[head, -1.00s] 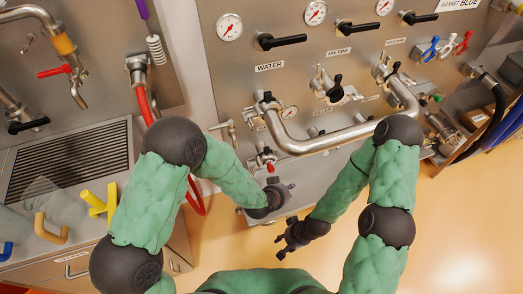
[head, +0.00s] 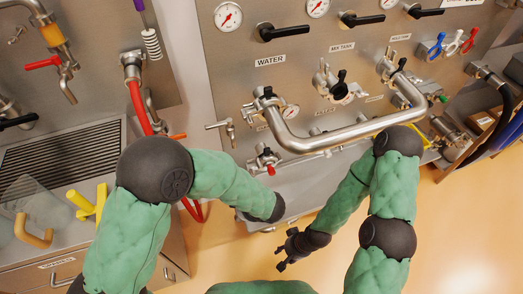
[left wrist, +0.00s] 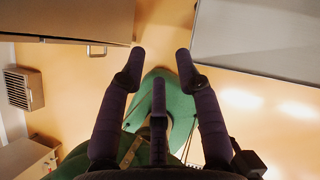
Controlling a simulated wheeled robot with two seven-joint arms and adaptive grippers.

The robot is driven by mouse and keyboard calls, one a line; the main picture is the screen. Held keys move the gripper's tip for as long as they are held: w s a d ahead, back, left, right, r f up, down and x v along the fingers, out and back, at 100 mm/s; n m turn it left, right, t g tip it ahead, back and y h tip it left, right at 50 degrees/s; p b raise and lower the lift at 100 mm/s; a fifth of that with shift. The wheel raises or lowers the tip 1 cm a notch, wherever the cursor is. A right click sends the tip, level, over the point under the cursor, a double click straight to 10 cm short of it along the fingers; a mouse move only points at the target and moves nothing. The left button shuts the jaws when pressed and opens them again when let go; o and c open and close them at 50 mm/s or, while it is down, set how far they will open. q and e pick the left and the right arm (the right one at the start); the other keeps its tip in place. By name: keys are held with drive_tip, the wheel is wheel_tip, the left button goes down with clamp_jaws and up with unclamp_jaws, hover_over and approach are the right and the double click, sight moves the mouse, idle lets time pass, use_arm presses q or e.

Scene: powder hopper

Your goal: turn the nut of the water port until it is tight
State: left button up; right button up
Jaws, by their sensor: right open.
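The water port (head: 262,100) is on the steel panel under the WATER label in the head view. A dark nut or knob (head: 268,92) shows on its clamp, where the curved steel pipe (head: 318,143) joins. I cannot tell how tight it is. My left arm ends in a dark wrist below the port, apart from it; its fingers are hidden in the head view. In the left wrist view my left gripper (left wrist: 160,58) is open and empty, with floor beyond it. My right gripper (head: 289,247) is open and empty, low over the floor, away from the port.
A small valve with a red tip (head: 266,160) sits below the water port. A valve handle (head: 221,126) sticks out left of the pipe. The mix tank port (head: 330,84) is to the right. A red hose (head: 140,105) hangs at left. Floor in front is clear.

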use_arm(q)
drive_tip(key=w+d+r+m+t+y+b, duration=0.1)
drive_tip(key=w+d+r+m+t, duration=0.15)
drive_tip(key=w+r+t, duration=0.55)
drive_tip(key=m+t+b, duration=0.2)
drive_tip(key=m+t, duration=0.1)
drive_tip(key=t, duration=0.2)
approach(252, 126)
drive_tip(key=w, duration=0.2)
drive_tip(key=shift+a+b+x, duration=0.15)
drive_tip(key=shift+b+x, duration=0.15)
drive_tip(key=shift+x, duration=1.9)
drive_tip(key=shift+a+b+x, duration=0.15)
drive_tip(key=shift+b+x, duration=0.1)
drive_tip(key=shift+x, duration=1.9)
drive_tip(key=shift+s+r, duration=0.1)
